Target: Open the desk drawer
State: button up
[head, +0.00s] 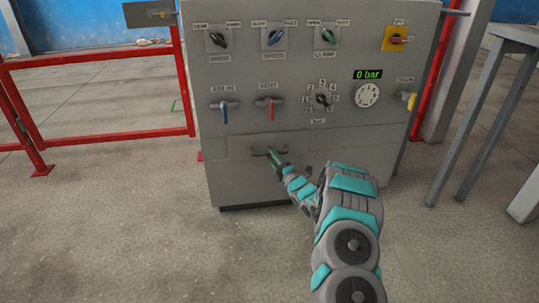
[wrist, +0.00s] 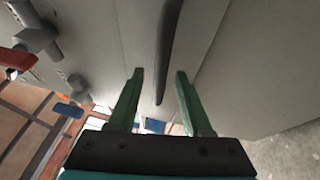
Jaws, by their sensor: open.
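The grey cabinet's drawer (head: 238,147) sits low on its front and looks flush with the panel. Its dark bar handle (head: 258,152) runs sideways across the drawer front. My gripper (head: 272,155) is at the handle's right part, its green fingers partly hidden by my wrist. In the wrist view, my gripper (wrist: 160,72) is open, with one green finger on each side of the dark handle (wrist: 168,45). The handle's lower end shows between the fingers. I cannot tell whether either finger touches it.
Above the drawer are a blue lever (head: 224,113), a red lever (head: 271,110), a selector knob (head: 322,100) and a dial (head: 367,95). A red rail (head: 120,140) stands left. A grey table (head: 490,90) stands right. The floor before the cabinet is clear.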

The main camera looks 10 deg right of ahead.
jog(key=shift+x, duration=0.9)
grip_shut()
dwell(0.9)
